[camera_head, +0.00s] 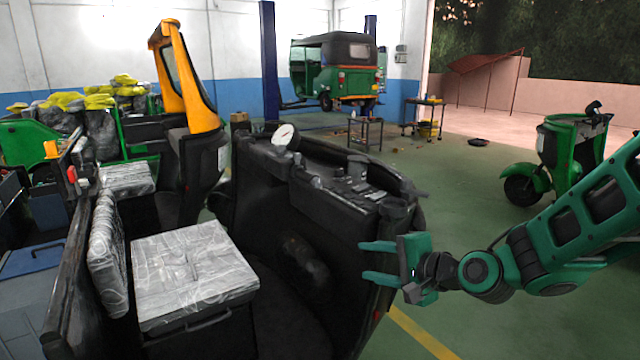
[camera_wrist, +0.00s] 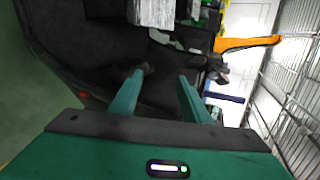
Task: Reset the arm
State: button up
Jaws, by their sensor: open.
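My gripper (camera_head: 380,263) is at the right of the head view, at the end of my green arm. Its two green fingers are apart and point left toward the black rickshaw front body (camera_head: 300,215). Nothing shows between the fingers. In the head view they overlap the right edge of that body; I cannot tell whether they touch it. The wrist view shows the two fingers (camera_wrist: 158,95) spread, with the dark rickshaw interior (camera_wrist: 75,45) beyond them.
A wrapped seat (camera_head: 190,270) is at the lower left. A white round gauge (camera_head: 285,135) sits atop the black body. A green-and-black rickshaw (camera_head: 335,75) is raised at the back. A green front part with a wheel (camera_head: 560,160) stands at the right. Green floor (camera_head: 460,200) between is mostly clear.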

jog(key=s+d+f+n+g+h, duration=0.25)
jog(key=s+d, duration=0.25)
jog(key=d, duration=0.4)
jog(key=s+d+f+n+g+h, duration=0.25)
jog(key=s+d+h, duration=0.2)
jog(key=d, duration=0.55)
jog(key=s+d+r+g, duration=0.1)
jog(key=s+d, duration=0.4)
jog(key=s, duration=0.6)
jog(key=s+d+r+g, duration=0.1)
jog(key=s+d+g, duration=0.3)
jog(key=s, duration=0.7)
jog(key=shift+d+r+n+g+h, duration=0.3)
jog(key=shift+d+r+h, duration=0.1)
jog(key=shift+d, duration=0.3)
